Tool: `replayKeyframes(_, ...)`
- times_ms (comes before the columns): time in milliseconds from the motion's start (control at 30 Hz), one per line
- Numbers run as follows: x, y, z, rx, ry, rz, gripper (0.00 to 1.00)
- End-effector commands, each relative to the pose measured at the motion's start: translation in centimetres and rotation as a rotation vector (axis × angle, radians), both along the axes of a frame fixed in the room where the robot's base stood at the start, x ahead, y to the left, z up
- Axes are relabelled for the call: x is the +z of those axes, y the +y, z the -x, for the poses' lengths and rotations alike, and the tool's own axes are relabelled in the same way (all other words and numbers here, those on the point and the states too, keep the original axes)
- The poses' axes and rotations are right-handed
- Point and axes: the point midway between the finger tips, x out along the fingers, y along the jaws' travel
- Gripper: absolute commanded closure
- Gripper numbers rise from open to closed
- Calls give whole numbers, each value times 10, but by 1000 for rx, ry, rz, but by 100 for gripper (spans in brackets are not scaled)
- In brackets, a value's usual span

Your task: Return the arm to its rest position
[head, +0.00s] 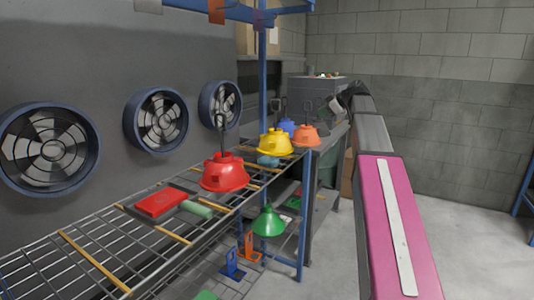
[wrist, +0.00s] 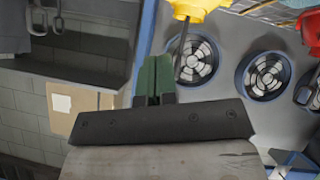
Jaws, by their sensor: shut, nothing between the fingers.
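My arm (head: 372,140) reaches from the lower right of the head view to the back, and its far end is dark and small there. My gripper (wrist: 154,75) shows in the wrist view with its green fingers together and nothing between them. A yellow hood (head: 273,143) and a red hood (head: 224,174) are at the wire shelf, left of my arm. The yellow hood also shows at the top of the wrist view (wrist: 194,8), apart from my fingers. A blue hood (head: 286,126) and an orange hood (head: 305,136) are farther back. A green hood (head: 268,222) is lower, below the shelf's edge.
The wire shelf (head: 95,250) carries a red box (head: 160,203) and a green block (head: 196,208). Round fans (head: 160,120) line the left wall. A blue post (head: 262,75) stands behind the hoods. The floor (head: 475,240) right of my arm is clear.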

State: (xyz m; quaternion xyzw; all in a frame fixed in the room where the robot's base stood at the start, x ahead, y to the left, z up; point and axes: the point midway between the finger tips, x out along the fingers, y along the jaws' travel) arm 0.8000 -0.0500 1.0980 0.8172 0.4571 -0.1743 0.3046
Motion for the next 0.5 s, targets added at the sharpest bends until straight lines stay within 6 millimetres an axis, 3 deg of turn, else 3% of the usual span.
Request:
replayKeyframes(33, -33, 6, 9, -34, 63, -4, 100)
replayKeyframes(100, -70, 11, 16, -87, 145, -7, 100)
replayKeyframes(267, -153, 22, 38, -216, 324, -7, 100)
replayKeyframes(500, -265, 37, 86, -422, 562, 17, 100)
